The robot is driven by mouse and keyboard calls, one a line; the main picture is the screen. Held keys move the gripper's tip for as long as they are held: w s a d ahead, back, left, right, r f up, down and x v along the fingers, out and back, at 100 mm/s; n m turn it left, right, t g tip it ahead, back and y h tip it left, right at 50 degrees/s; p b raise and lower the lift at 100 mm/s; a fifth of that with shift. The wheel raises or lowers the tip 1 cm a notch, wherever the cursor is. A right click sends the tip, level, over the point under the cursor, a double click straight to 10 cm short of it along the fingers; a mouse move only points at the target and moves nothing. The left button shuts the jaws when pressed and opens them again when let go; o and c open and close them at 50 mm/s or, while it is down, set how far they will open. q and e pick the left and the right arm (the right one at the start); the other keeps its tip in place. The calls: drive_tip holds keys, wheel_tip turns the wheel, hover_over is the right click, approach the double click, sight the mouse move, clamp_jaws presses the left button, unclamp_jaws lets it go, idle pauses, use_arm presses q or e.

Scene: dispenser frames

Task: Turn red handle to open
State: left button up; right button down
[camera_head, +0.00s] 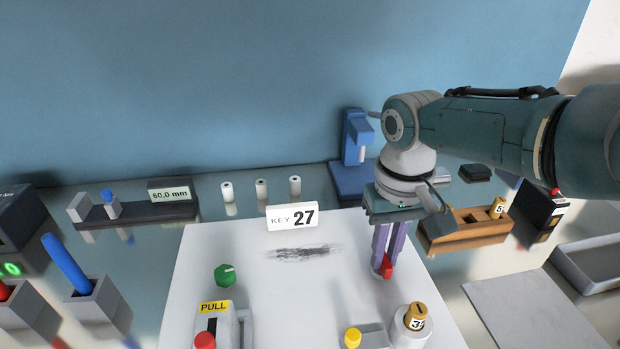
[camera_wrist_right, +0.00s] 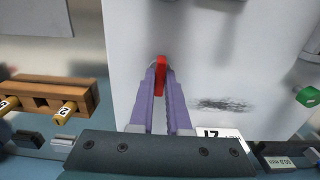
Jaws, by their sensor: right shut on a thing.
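The red handle (camera_head: 387,267) stands on the white panel (camera_head: 210,250), toward its right side in the head view. My right gripper (camera_head: 382,262) points down at it with two purple fingers. In the right wrist view the red handle (camera_wrist_right: 160,76) sits between the fingertips of the right gripper (camera_wrist_right: 160,84), which is shut on it. The fingers hide part of the handle, so its exact angle is hard to tell. My left gripper is in neither view.
A green knob (camera_head: 225,275), a PULL block (camera_head: 213,325), a yellow button (camera_head: 352,338) and a round white holder with a brass plug (camera_head: 415,316) share the panel. A KEY 27 sign (camera_head: 292,217) stands at its back. A wooden block (camera_head: 465,232) lies to the right.

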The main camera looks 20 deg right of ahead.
drive_tip(key=shift+r, duration=0.1)
idle(0.4)
drive_tip(key=c, duration=0.9)
unclamp_jaws()
wheel_tip(320, 180, up, 9)
drive_tip(key=p, duration=0.5)
drive_tip(key=shift+r, duration=0.4)
